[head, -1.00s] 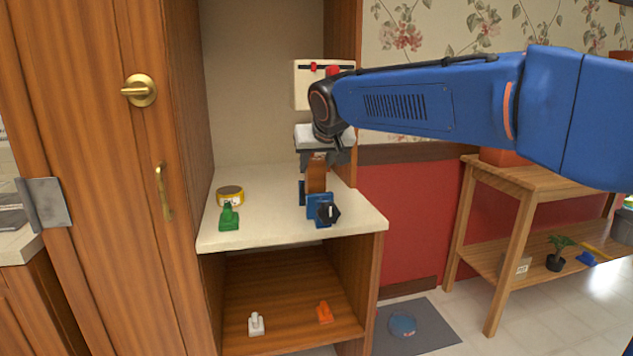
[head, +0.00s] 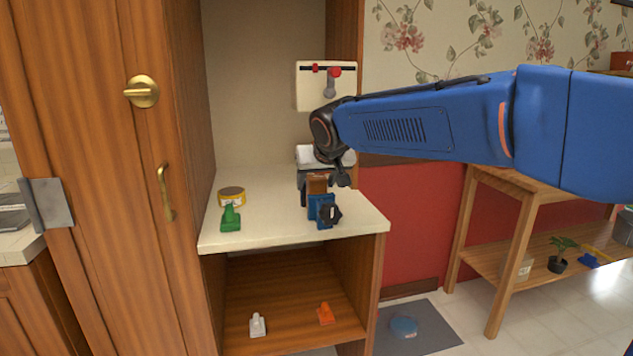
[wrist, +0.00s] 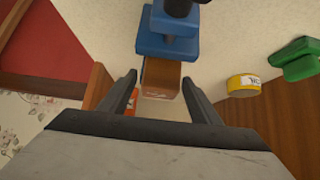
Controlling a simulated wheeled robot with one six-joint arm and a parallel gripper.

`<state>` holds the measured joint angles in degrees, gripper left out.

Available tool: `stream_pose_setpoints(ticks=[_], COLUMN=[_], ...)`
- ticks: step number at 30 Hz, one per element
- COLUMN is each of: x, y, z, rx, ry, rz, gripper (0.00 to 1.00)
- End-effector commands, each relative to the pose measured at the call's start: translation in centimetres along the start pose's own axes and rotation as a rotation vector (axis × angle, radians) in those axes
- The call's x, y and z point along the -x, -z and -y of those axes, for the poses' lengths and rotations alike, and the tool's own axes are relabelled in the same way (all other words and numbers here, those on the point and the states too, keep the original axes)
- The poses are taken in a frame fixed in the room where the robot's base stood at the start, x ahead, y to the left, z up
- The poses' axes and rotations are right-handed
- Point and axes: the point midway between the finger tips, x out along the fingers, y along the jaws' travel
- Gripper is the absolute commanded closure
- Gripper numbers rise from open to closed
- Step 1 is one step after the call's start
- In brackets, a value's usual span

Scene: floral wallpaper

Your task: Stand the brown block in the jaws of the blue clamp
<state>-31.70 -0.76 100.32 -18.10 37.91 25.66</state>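The brown block (head: 317,184) is upright at the blue clamp (head: 322,209), which stands on the cream counter near its front right. In the wrist view the block (wrist: 161,76) shows end-on against the blue clamp (wrist: 166,46). Its lower end is hidden, so I cannot tell how deep it sits between the jaws. My gripper (head: 322,182) is low over the block. In the wrist view my gripper (wrist: 159,77) is open, one finger on each side of the block, with a gap at the left finger.
A yellow tape roll (head: 231,196) and a green object (head: 230,218) stand left of the clamp on the counter (head: 265,225). A cabinet wall (head: 183,130) rises at left. A white box with red parts (head: 312,85) is behind. White and orange objects lie on the shelf below.

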Motion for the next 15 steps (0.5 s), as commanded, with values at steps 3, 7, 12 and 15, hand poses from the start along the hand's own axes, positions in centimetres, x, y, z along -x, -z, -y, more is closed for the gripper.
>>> stream_pose_setpoints(ticks=[3, 7, 12, 15], x=[0.0, 0.5, 2.8, 4.7], y=[0.0, 0.2, 0.2, 0.3], z=[0.0, 0.0, 0.0, 0.1], rx=[0.0, 0.0, 0.0, 0.0], ry=[0.0, 0.0, 0.001, 0.002], rz=[0.0, -0.001, -0.002, -0.003], gripper=[0.43, 0.43, 0.43, 0.43])
